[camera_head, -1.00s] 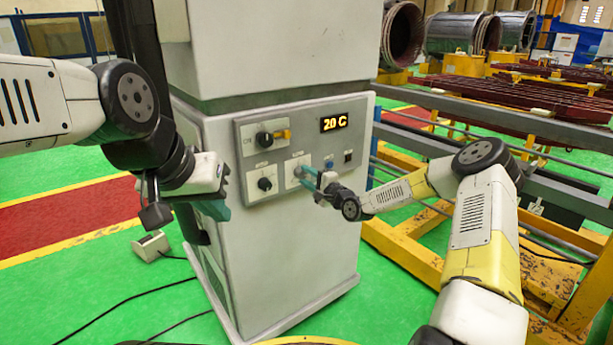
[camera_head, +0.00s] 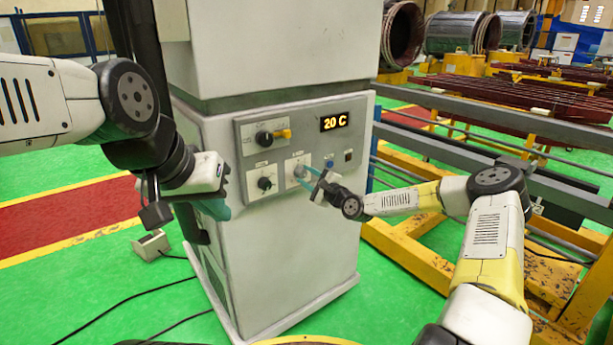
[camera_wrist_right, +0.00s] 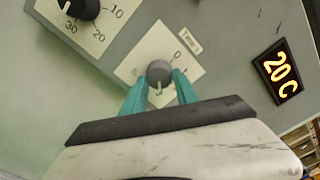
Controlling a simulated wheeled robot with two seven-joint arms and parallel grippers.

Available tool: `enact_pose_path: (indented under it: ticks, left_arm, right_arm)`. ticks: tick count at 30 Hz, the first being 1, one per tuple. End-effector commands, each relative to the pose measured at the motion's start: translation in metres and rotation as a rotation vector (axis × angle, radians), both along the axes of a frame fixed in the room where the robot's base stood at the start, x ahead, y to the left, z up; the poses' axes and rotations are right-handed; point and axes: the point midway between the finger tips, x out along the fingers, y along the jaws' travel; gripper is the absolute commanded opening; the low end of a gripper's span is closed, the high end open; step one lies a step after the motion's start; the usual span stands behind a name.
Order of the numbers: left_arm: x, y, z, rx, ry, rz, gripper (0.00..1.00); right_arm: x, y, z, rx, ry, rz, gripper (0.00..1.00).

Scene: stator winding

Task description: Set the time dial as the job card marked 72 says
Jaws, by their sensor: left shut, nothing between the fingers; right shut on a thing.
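The time dial is a grey round knob (camera_wrist_right: 158,70) on a white plate in the right wrist view, with the word Time, a 0 and a 1 legible beside it. My right gripper (camera_wrist_right: 162,86) is shut on the knob, one teal finger on each side; the fingers hide part of the scale. My left gripper (camera_head: 216,209) is shut and empty, left of the cabinet. I see no job card.
A second dial (camera_head: 264,183) with 10, 20 and 30 marks is left of the time dial. The display (camera_head: 334,121) reads 20 C. A yellow frame (camera_head: 410,235) stands right of the cabinet.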

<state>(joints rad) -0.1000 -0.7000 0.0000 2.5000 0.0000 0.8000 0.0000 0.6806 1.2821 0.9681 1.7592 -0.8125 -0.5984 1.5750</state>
Motion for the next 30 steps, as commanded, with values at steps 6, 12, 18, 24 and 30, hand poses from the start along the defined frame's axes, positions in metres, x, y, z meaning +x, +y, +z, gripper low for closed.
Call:
enact_pose_path:
  ticks: [6, 12, 18, 24, 30]
  left_arm:
    - [0.000, 0.000, 0.000, 0.000, 0.000, 0.000, 0.00]
    - [0.000, 0.000, 0.000, 0.000, 0.000, 0.000, 0.00]
    - [0.000, 0.000, 0.000, 0.000, 0.000, 0.000, 0.00]
    - [0.000, 0.000, 0.000, 0.000, 0.000, 0.000, 0.00]
    - [0.000, 0.000, 0.000, 0.000, 0.000, 0.000, 0.00]
  right_arm:
    - [0.001, -0.001, 0.000, 0.000, -0.001, -0.003, 0.00]
    - [0.001, -0.001, 0.000, -0.001, 0.000, -0.002, 0.57]
    - [0.000, 0.000, 0.000, -0.001, 0.000, -0.001, 0.57]
    - [-0.008, -0.008, 0.000, -0.001, 0.000, -0.002, 0.57]
    - [-0.036, -0.028, -0.001, -0.001, 0.001, -0.003, 0.57]
